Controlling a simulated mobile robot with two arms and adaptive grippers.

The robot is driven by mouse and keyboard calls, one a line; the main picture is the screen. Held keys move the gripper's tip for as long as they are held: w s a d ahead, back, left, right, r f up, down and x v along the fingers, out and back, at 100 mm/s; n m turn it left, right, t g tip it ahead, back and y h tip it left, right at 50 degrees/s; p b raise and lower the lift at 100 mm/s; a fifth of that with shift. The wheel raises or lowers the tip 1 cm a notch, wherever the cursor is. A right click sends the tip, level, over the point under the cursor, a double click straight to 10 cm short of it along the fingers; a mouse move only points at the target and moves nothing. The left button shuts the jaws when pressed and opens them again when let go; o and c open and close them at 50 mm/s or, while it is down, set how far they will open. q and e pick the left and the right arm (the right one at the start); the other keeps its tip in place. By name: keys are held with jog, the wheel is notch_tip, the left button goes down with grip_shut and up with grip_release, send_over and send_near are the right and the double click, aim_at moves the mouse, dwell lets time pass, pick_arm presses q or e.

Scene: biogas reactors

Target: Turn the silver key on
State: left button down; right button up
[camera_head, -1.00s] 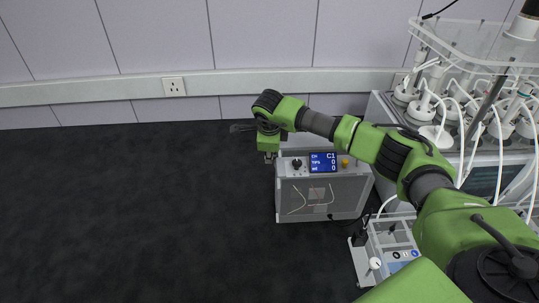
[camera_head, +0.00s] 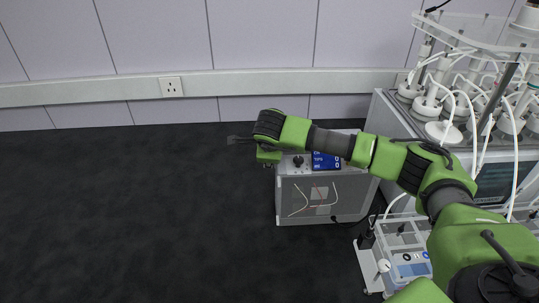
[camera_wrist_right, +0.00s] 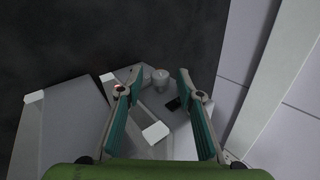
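I cannot make out a silver key for certain in either view. A grey instrument box (camera_head: 340,200) with a black knob (camera_head: 298,161) and a small blue display (camera_head: 326,160) stands on the floor, partly behind my right arm. A small pale round fitting (camera_wrist_right: 161,77) on a grey surface shows beyond the fingers. My left gripper is in neither view.
A large bench unit (camera_head: 385,110) with several white-capped vessels and tubes stands at the right. A smaller white device (camera_head: 408,262) is in front of it. A wall with a socket (camera_head: 171,87) is behind. Dark floor (camera_head: 120,210) at left is free.

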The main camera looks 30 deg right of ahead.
jog(key=v, duration=1.2)
